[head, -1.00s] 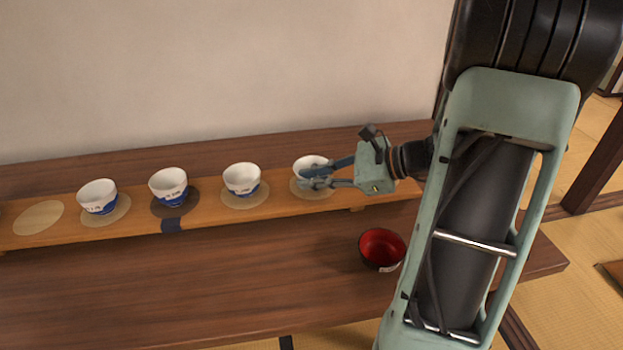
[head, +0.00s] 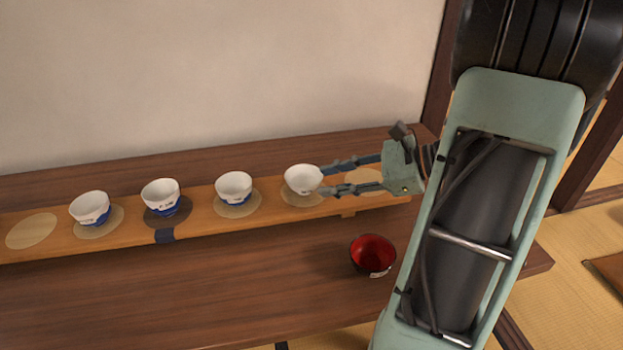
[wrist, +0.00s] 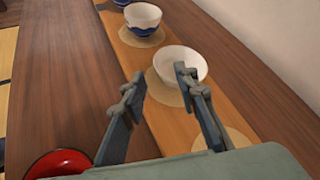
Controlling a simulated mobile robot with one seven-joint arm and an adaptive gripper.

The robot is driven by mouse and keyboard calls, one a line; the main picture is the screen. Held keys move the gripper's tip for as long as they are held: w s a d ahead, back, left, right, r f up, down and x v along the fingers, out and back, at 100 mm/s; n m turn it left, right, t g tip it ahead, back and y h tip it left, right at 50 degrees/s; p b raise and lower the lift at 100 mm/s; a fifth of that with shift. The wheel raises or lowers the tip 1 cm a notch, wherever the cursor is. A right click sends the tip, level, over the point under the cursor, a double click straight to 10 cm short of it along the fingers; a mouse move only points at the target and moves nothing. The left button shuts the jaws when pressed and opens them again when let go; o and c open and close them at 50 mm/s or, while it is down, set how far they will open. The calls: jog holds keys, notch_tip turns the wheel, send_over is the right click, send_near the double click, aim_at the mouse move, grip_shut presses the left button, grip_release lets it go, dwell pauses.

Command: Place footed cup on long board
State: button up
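The long board (head: 202,216) lies across the dark wooden table, with a row of round mats on it. A white footed cup (head: 301,181) stands upright on a pale mat near the board's right part. Its foot is mostly hidden. My gripper (head: 324,180) is open, fingers pointing left, just to the right of this cup. In the wrist view the cup (wrist: 182,61) stands beyond the spread fingertips (wrist: 160,84); nothing is held between them. The right fingertip overlaps the cup's near side in that view; I cannot tell whether it touches.
Several blue-and-white cups, such as the nearest one (head: 234,187), stand on mats further left. Bare mats lie at the left end (head: 32,231) and under my gripper (head: 362,178). A red bowl (head: 372,257) sits on the table (head: 220,285) in front. The wall stands behind.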

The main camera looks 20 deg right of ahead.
jog(key=shift+p+v, duration=0.3)
jog(key=shift+v, duration=1.95)
